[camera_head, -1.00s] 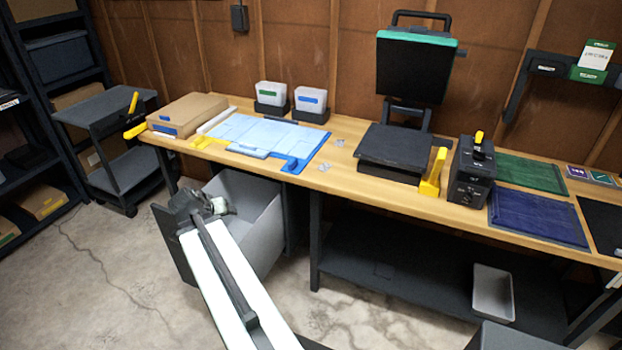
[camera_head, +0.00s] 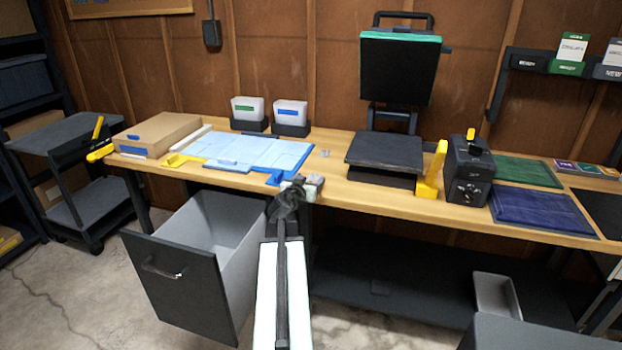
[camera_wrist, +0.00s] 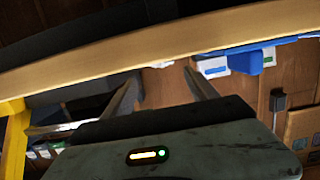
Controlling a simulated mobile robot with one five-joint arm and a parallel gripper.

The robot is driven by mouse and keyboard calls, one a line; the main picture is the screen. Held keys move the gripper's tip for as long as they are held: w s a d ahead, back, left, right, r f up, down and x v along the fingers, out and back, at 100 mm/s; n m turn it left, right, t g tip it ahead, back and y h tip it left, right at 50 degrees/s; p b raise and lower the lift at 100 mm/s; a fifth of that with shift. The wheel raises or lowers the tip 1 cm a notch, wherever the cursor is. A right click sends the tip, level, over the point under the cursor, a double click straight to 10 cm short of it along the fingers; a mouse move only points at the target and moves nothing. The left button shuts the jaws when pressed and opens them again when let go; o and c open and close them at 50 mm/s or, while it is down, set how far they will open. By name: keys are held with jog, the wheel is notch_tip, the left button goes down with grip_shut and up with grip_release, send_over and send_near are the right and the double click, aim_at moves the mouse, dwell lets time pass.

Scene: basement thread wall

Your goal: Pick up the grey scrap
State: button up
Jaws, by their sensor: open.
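A small grey scrap (camera_head: 325,153) lies on the wooden bench, between the blue mat and the black press. My gripper (camera_head: 308,184) is at the bench's front edge, nearer than this scrap and apart from it. It covers part of the bench top there. In the wrist view my gripper (camera_wrist: 163,84) is open, with its two fingers spread and nothing between them. A small pale patch at the bench edge, beyond the fingertips, may be a scrap (camera_wrist: 160,64); it is too small to tell.
The bench (camera_head: 400,205) crosses the view, with its edge close to my gripper. The pale blue sheet (camera_head: 245,150) lies left, the black press (camera_head: 385,155) right. An open grey drawer (camera_head: 185,270) juts out below left. Two white bins (camera_head: 290,113) stand behind.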

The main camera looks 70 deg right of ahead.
aim_at(313, 175)
jog(key=d, duration=0.3)
jog(key=d+f+b, duration=0.1)
jog(key=d, duration=0.1)
jog(key=shift+w+f, duration=0.1)
jog(key=shift+w, duration=0.25)
jog(key=shift+a, duration=0.1)
grip_shut()
notch_tip(313, 175, up, 18)
jog(key=p, duration=1.8)
